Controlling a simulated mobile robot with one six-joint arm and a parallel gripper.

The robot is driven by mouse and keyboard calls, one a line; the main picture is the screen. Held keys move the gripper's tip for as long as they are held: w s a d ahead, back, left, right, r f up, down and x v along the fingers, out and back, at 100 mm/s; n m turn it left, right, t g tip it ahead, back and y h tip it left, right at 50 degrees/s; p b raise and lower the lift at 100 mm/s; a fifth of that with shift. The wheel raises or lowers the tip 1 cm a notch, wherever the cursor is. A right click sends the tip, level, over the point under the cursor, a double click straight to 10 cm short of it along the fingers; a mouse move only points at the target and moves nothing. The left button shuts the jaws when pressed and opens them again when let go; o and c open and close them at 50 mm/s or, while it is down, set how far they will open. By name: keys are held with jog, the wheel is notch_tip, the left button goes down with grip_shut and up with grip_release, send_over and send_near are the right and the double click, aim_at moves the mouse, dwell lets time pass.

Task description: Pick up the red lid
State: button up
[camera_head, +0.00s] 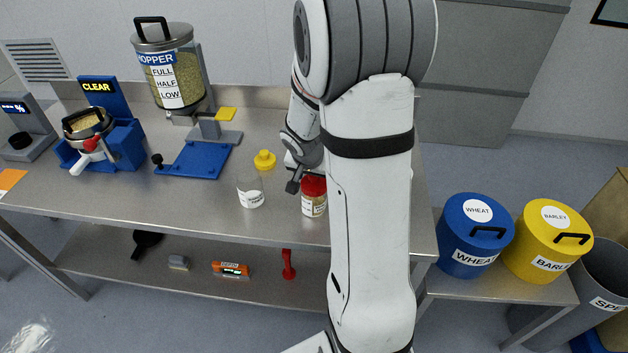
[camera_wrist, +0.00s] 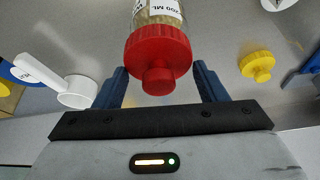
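The red lid (camera_head: 313,184) sits on a labelled jar (camera_head: 314,206) standing on the steel bench. In the wrist view the lid (camera_wrist: 158,50) has a ribbed rim and a round knob, and the jar (camera_wrist: 158,12) shows behind it. My gripper (camera_wrist: 160,72) is open, with one blue finger on each side of the lid and visible gaps between. In the head view my gripper (camera_head: 294,184) is just left of the lid, partly hidden by my arm.
A yellow lid (camera_head: 264,160) lies on the bench, near a clear jar (camera_head: 251,194). A white scoop (camera_wrist: 73,90) is left of my gripper in the wrist view. A blue stand (camera_head: 197,158) and a hopper (camera_head: 168,70) are farther left. Wheat (camera_head: 474,235) and barley (camera_head: 546,240) bins stand right.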

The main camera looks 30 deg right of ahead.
jog(key=c, duration=0.5)
jog(key=shift+r, duration=0.1)
notch_tip(320, 180, up, 9)
jog(key=shift+f+b, duration=0.1)
jog(key=shift+b, duration=0.25)
notch_tip(320, 180, down, 3)
jog(key=b, duration=0.4)
jog(key=shift+w+r, duration=0.15)
jog(key=shift+r, duration=0.05)
